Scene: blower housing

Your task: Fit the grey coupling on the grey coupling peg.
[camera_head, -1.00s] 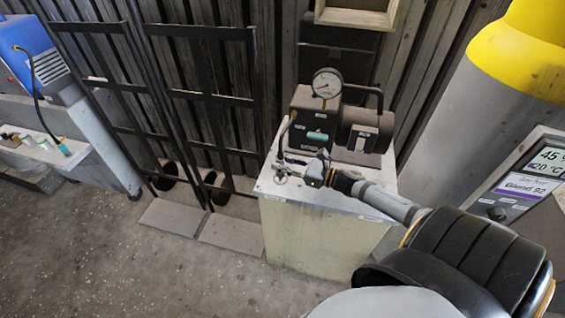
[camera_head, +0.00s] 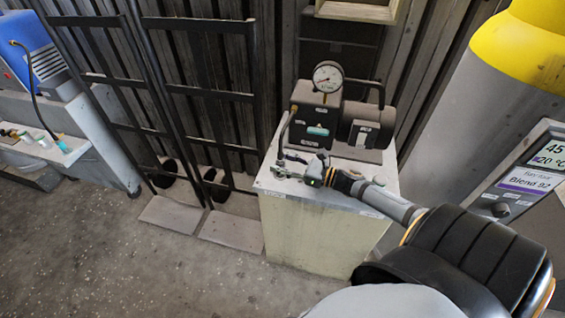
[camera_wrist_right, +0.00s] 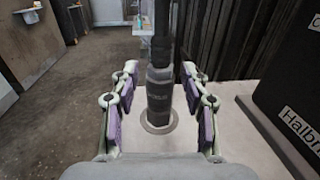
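The grey coupling (camera_wrist_right: 159,95) is a dark grey cylinder with small lettering and a black hose leading up from its top. In the right wrist view it stands upright over a round base plate (camera_wrist_right: 159,121) on the cabinet top. The grey coupling peg itself is not visible; the coupling hides the place above the plate. My right gripper (camera_wrist_right: 158,88) is open around the coupling, with a gap between each purple pad and its side. In the head view my right gripper (camera_head: 288,168) is at the cabinet's left end, by the coupling (camera_head: 280,162). My left gripper is not in view.
A black pump unit with a dial gauge (camera_head: 328,77) stands at the back of the pale cabinet (camera_head: 310,235). Black hand trucks (camera_head: 210,95) lean on the wall to the left. A yellow-topped cylinder (camera_head: 525,55) and a display panel (camera_head: 530,175) are at the right.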

